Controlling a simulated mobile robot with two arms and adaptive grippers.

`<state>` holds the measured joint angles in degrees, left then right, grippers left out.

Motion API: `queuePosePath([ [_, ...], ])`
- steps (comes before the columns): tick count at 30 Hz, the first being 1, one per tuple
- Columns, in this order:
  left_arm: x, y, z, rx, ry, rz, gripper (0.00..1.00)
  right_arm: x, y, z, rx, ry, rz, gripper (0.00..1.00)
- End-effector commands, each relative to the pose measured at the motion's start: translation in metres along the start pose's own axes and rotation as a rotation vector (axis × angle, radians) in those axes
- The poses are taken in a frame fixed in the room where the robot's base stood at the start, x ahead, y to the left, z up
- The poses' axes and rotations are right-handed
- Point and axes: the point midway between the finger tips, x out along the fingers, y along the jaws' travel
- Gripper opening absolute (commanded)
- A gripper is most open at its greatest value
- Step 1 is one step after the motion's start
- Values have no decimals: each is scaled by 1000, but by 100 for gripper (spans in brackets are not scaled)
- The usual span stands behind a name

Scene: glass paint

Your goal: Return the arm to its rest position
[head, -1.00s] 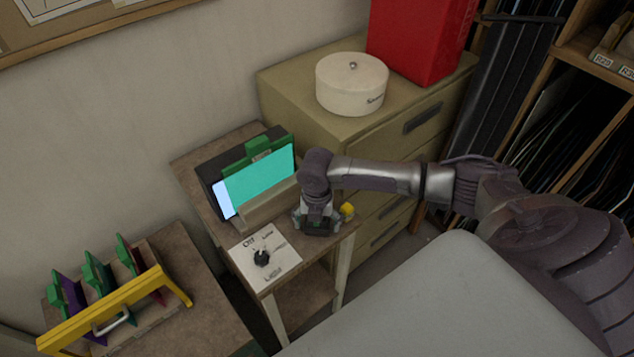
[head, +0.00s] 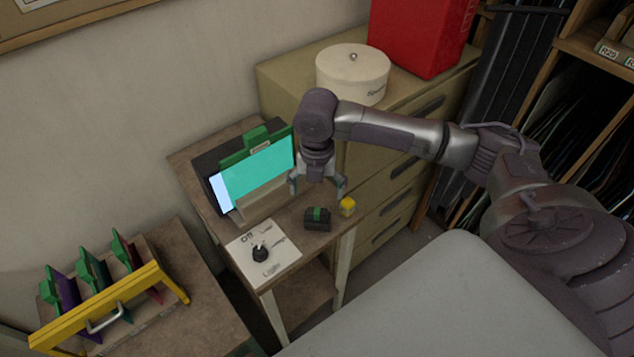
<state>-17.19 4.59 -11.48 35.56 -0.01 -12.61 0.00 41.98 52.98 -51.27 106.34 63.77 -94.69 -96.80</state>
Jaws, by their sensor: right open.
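My right arm comes in from the right, and its gripper (head: 318,190) points down with its fingers spread and nothing between them. It hangs above the small wooden table (head: 300,256). A small dark block with a green band (head: 317,219) rests on the table below the gripper, apart from the fingers. A small yellow object (head: 347,206) sits right of the block, close to the right finger. My left gripper is not in the view.
A lit teal panel with a green clip (head: 258,172) stands behind the table's middle. A switch plate with a black knob (head: 262,252) lies at front left. A yellow-handled rack (head: 110,305) is at left. A cabinet (head: 290,92) with a white round box (head: 352,72) stands behind.

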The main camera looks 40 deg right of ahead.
Motion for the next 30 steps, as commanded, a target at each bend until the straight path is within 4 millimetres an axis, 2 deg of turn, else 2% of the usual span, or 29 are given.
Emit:
queuePosePath([
  [6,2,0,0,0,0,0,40,-8,0,0,0,0,-1,92],
  [20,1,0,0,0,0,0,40,-6,1,-2,2,1,1,92],
  [23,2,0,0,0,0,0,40,4,8,-16,33,5,16,92],
  [25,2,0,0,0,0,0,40,16,18,-36,90,11,44,92],
  [30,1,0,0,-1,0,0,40,46,45,-104,385,54,167,92],
])
